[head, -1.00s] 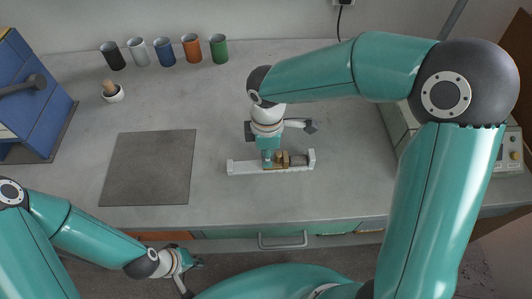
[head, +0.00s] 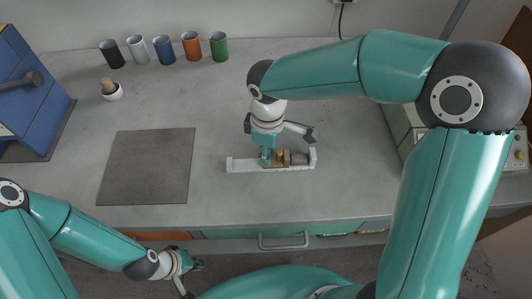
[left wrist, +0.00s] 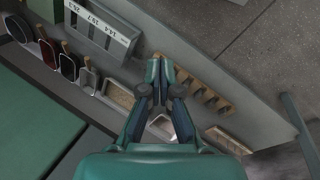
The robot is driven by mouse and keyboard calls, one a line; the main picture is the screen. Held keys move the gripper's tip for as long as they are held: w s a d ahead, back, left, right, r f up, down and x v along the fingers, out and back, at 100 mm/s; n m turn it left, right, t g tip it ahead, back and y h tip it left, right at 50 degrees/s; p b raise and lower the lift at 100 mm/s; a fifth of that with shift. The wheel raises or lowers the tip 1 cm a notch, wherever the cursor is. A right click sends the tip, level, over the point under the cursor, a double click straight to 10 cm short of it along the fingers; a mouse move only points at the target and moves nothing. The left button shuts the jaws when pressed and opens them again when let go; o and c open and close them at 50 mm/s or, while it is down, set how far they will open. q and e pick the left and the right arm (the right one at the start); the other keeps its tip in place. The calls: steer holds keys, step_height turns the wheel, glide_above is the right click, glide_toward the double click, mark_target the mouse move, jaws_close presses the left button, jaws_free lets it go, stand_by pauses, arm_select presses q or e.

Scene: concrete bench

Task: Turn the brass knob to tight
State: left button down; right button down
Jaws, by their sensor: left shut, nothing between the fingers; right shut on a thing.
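The brass knob (head: 281,157) sits on a white rail-like base (head: 245,166) on the bench, with a brass block beside it. My right gripper (head: 267,159) points down at the knob from above, shut on it; the fingers hide part of it, and its marking cannot be read. My left gripper (head: 192,266) is low at the front, away from the bench top. In the left wrist view the left gripper (left wrist: 158,65) shows its fingers together, with nothing between them.
A dark square mat (head: 147,166) lies left of the base. A blue cabinet (head: 30,95) is at the left, and a pale instrument (head: 512,150) is at the right. The bench between is clear.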

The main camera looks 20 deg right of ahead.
steer(key=shift+m, duration=1)
steer(key=c, duration=1.1)
jaws_free()
steer(key=shift+r, duration=0.15)
step_height(320, 180, up, 12)
steer(key=shift+f, duration=0.15)
